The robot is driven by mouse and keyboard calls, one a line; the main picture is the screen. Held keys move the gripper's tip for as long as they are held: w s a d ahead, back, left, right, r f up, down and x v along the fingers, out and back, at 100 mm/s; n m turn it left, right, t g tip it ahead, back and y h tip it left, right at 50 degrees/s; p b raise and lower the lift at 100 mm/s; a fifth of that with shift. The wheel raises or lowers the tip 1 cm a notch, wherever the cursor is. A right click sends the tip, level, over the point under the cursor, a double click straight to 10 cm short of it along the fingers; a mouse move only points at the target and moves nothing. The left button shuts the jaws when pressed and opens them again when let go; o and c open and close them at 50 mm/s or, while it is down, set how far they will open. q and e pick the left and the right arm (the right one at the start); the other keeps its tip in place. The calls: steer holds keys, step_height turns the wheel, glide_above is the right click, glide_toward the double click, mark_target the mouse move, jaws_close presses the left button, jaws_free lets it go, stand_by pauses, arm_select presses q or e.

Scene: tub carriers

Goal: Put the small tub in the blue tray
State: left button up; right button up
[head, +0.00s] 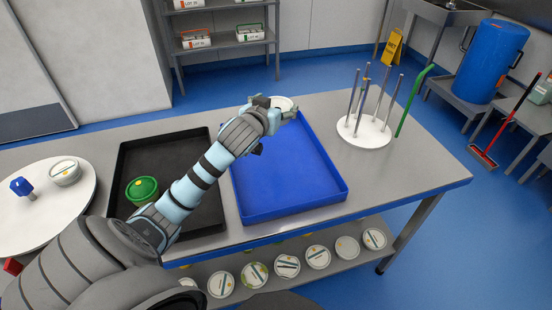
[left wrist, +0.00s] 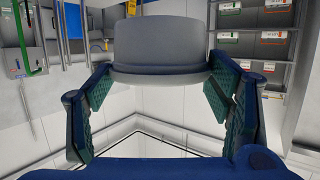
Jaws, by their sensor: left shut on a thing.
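My left gripper (head: 273,106) is shut on a small tub with a white top (head: 284,102). In the left wrist view the tub (left wrist: 160,48) looks grey and sits between the two green-padded fingers of the left gripper (left wrist: 160,82). The visible floor of the blue tray is empty; my left arm covers part of its left side. My right gripper is not in view.
A black tray (head: 129,160) beside the blue one holds a green-lidded tub (head: 142,189). A round white board (head: 35,208) at left carries a white tub (head: 65,171) and a blue-topped item (head: 21,186). A pegged white stand (head: 362,133) is right of the blue tray.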

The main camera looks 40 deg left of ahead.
arm_select(q)
step_height(320, 180, down, 17)
steer(key=b, duration=0.4)
steer(key=shift+s, duration=0.1)
steer(key=o, duration=1.3)
steer(key=shift+r, duration=0.1)
steer(key=p+v, duration=0.1)
steer(key=v, duration=0.6)
steer(key=shift+s+d+r+p, duration=0.1)
steer(key=shift+s+r+p, duration=0.05)
steer(key=shift+s+p, duration=0.15)
steer(key=shift+w, duration=0.1)
